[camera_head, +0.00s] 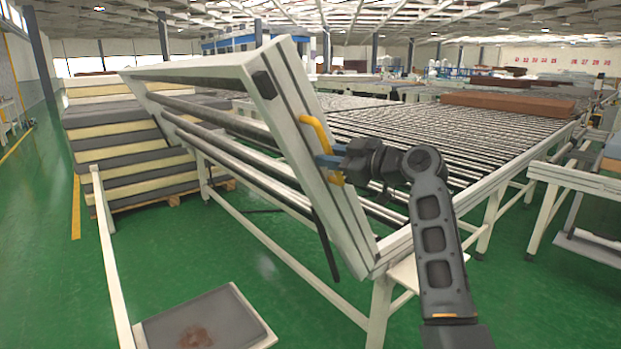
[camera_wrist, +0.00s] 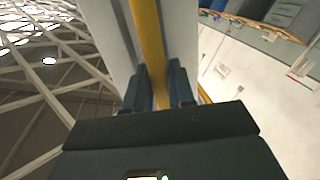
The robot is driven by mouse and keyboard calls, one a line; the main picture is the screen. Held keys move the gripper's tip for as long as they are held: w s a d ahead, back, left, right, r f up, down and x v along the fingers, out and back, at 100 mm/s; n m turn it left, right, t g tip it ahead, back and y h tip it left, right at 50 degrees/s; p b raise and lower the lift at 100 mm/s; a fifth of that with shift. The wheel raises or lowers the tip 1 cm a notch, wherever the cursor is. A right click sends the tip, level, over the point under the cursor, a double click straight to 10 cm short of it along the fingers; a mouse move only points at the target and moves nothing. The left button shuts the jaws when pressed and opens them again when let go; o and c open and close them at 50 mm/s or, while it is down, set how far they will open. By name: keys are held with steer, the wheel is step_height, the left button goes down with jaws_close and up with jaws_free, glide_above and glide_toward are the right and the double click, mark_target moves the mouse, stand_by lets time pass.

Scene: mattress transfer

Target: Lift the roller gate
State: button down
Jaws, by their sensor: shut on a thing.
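The roller gate (camera_head: 185,68) is a white frame with dark rollers at the near end of the roller conveyor. It stands tilted up at a slant, its upper end raised above the conveyor bed. A yellow handle (camera_head: 312,130) is fixed on its near side beam. My gripper (camera_head: 326,160) is at the handle in the head view, with my arm reaching in from the right. In the wrist view, my gripper (camera_wrist: 162,88) has its two dark fingers on either side of the yellow handle (camera_wrist: 148,38), shut on it.
The roller conveyor (camera_head: 400,128) stretches away behind the gate, with a brown mattress (camera_head: 508,104) far on it. Stacked mattresses (camera_head: 120,150) stand on a pallet at the left. A low white-framed platform (camera_head: 205,318) lies in front. Green floor is clear at the left.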

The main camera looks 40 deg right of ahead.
steer(key=shift+w+d+r, duration=0.1)
steer(key=shift+d+r, duration=0.15)
steer(key=shift+d, duration=0.35)
steer(key=shift+f, duration=0.1)
steer(key=c, duration=1.2)
jaws_free()
steer(key=shift+o, duration=0.4)
steer(key=s+d+b, duration=0.1)
steer(key=s, duration=0.6)
steer(key=shift+s+d+r+b, duration=0.35)
steer(key=shift+r+b, duration=0.05)
steer(key=shift+r, duration=0.05)
steer(key=shift+f, duration=0.1)
